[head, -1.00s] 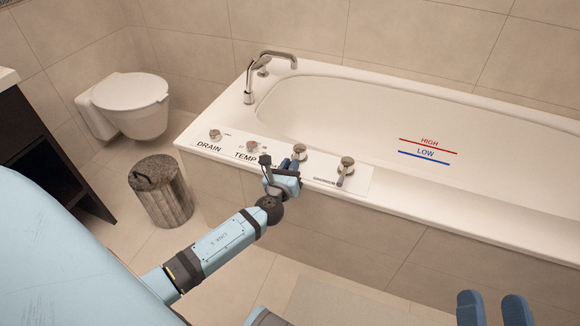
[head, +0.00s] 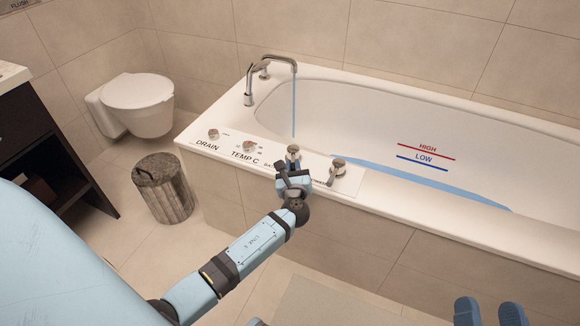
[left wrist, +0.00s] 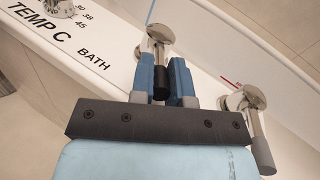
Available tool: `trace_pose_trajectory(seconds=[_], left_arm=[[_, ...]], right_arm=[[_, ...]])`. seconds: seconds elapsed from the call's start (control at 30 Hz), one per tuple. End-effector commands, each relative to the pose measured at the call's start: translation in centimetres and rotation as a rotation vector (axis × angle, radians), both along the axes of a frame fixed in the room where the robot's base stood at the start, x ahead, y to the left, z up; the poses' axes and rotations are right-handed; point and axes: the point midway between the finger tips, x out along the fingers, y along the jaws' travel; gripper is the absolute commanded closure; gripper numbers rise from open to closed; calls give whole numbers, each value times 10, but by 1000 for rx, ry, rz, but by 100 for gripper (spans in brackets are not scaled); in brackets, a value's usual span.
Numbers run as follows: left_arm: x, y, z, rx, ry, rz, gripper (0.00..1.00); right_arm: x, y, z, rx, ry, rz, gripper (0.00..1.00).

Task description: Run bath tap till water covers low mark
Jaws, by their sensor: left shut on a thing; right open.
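The bath tap (head: 293,151) is a chrome knob with a dark lever on the tub's near rim; it also shows in the left wrist view (left wrist: 160,34). My left gripper (head: 297,177) is shut on its lever, with the blue fingers (left wrist: 162,82) on either side. A thin blue stream (head: 294,105) falls from the spout (head: 280,58) into the tub. Blue water (head: 420,182) shows in the tub, its visible edge below the blue LOW line (head: 422,163). The red HIGH line (head: 426,151) is above. My right gripper (head: 490,312) is open and empty at the bottom right.
A second chrome tap (head: 338,167) stands right of the bath tap, close to my left gripper. The temperature knob (head: 248,146) and drain knob (head: 213,134) are to the left. A bin (head: 163,190) and a toilet (head: 137,103) stand at left.

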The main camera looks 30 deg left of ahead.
Motion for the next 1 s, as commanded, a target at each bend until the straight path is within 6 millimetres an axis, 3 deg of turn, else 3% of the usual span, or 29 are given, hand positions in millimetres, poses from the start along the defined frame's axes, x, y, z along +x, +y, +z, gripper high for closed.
trace_pose_trajectory(seconds=[0.4,0.93,0.97,1.0], left_arm=[[4,-5,0,0,1,174,100],[4,-5,0,1,1,194,100],[4,-5,0,1,1,194,77],[4,-5,0,1,1,194,68]], right_arm=[[-1,-1,-8,-16,34,-5,34],[1,-1,-7,-16,28,-6,34],[1,-1,-6,-16,28,-6,34],[1,-1,-6,-16,28,-6,34]])
